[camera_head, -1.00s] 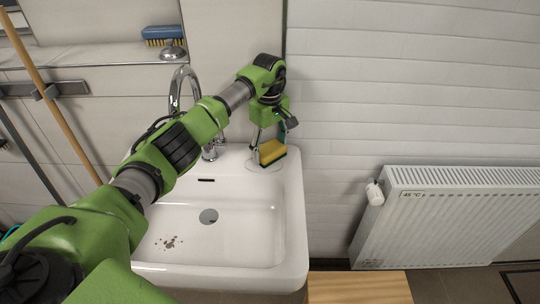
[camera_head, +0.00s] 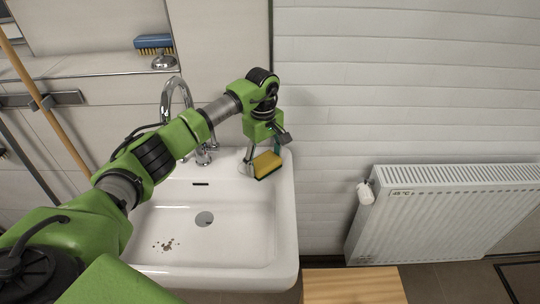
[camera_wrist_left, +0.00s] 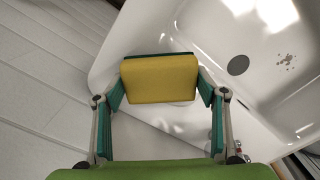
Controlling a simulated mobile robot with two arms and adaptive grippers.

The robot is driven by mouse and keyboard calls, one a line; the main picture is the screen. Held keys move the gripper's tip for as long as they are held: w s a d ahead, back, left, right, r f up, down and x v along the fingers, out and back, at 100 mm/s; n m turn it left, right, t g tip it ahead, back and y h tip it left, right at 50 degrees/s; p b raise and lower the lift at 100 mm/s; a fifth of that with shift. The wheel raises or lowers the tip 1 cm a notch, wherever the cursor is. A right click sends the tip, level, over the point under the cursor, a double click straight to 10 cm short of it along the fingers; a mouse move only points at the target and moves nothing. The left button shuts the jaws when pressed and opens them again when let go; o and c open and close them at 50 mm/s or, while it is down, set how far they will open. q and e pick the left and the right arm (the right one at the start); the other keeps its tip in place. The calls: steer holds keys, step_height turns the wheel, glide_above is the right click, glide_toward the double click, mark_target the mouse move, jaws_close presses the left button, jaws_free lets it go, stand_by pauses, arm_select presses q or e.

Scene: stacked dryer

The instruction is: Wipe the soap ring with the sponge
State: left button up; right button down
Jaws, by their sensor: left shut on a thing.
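My left gripper (camera_head: 263,160) is shut on the sponge (camera_head: 267,164), a yellow block with a dark green side, over the back right corner of the white sink (camera_head: 288,225). In the left wrist view the sponge (camera_wrist_left: 160,80) sits between the two green-padded fingers, yellow face towards the camera. Whether the sponge touches the sink ledge I cannot tell. A faint curved trace, perhaps the soap ring (camera_wrist_left: 182,103), shows at the sponge's lower edge in the wrist view; the sponge hides the rest. My right gripper is out of view.
The chrome faucet (camera_head: 178,105) stands left of the gripper, partly behind my arm. Brown specks (camera_head: 165,245) lie in the basin near the drain (camera_head: 204,219). A blue brush (camera_head: 153,43) is on the shelf. A radiator (camera_head: 440,215) and a wooden surface (camera_head: 352,285) are at the right.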

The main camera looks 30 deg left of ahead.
mark_target(258, 168)
arm_select(q)
steer(key=shift+s+a+p, duration=0.25)
steer(key=shift+s+p, duration=0.15)
steer(key=shift+s, duration=0.3)
steer(key=shift+s+d+f, duration=0.15)
steer(key=shift+s+d, duration=0.2)
steer(key=shift+s, duration=0.4)
steer(key=shift+s+a, duration=0.25)
steer(key=shift+s, duration=0.15)
steer(key=shift+s+a, duration=0.55)
steer(key=shift+a, duration=0.2)
steer(key=shift+w+a+r+b, duration=0.25)
steer(key=shift+w+b, duration=0.15)
steer(key=shift+b, duration=0.35)
steer(key=shift+w+a+r+b, duration=0.5)
steer(key=shift+w+r+b, duration=0.05)
steer(key=shift+r+b, duration=0.1)
steer(key=b, duration=0.1)
steer(key=w+a+b, duration=0.1)
steer(key=shift+w+a+r+t+b, duration=0.2)
steer(key=shift+a+t+b, duration=0.05)
steer(key=shift+t+b, duration=0.05)
steer(key=shift+a, duration=0.25)
steer(key=shift+n, duration=0.3)
